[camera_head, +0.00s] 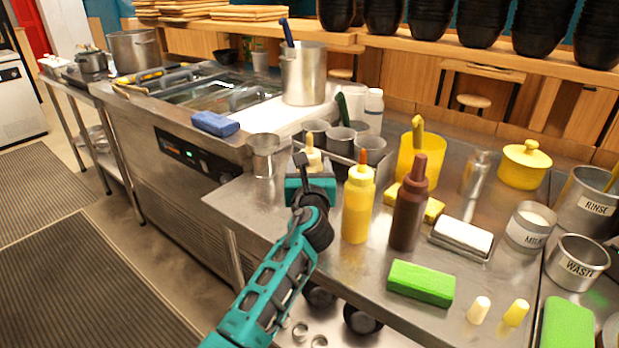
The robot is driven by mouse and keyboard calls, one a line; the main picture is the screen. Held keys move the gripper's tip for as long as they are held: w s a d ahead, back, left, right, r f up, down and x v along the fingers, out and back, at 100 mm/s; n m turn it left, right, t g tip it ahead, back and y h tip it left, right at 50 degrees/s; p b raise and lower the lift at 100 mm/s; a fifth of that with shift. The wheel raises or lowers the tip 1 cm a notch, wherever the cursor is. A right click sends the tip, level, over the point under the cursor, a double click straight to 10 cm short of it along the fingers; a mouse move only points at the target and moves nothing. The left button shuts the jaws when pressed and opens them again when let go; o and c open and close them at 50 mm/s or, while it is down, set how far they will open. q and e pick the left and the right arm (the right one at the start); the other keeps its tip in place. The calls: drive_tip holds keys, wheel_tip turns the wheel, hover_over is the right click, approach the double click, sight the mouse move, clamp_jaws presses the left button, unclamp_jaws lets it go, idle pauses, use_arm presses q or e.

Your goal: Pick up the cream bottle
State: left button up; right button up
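The cream bottle (314,157) stands on the steel counter, left of the yellow bottle. Only its pale upper part and nozzle show; my gripper hides the lower part. My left gripper (302,165) is at the bottle, in front of it in this view. Its fingers are mostly hidden by its own wrist, so I cannot tell whether they are closed on the bottle or touch it. My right gripper is not in view.
A yellow squeeze bottle (358,208) and a brown one (409,212) stand close to the right. A steel cup (263,158) stands to the left, and a rack of metal containers (342,140) stands behind. A green sponge (421,283) lies in front.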

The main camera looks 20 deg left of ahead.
use_arm(q)
wheel_tip(320, 180, up, 9)
drive_tip(key=p, duration=0.4)
wheel_tip(320, 180, up, 11)
drive_tip(key=p, duration=0.2)
drive_tip(key=shift+o, duration=0.7)
drive_tip(key=shift+c, duration=0.3)
drive_tip(key=s+f+m+h, duration=0.1)
drive_tip(key=s+f+h, duration=0.1)
drive_tip(key=s+f, duration=0.6)
drive_tip(key=s+f+m+h, duration=0.2)
drive_tip(key=s+f, duration=0.5)
drive_tip(key=s, duration=0.8)
drive_tip(key=shift+f+m+t+h, duration=0.3)
drive_tip(key=shift+f+t+h, duration=0.1)
drive_tip(key=shift+h, duration=0.4)
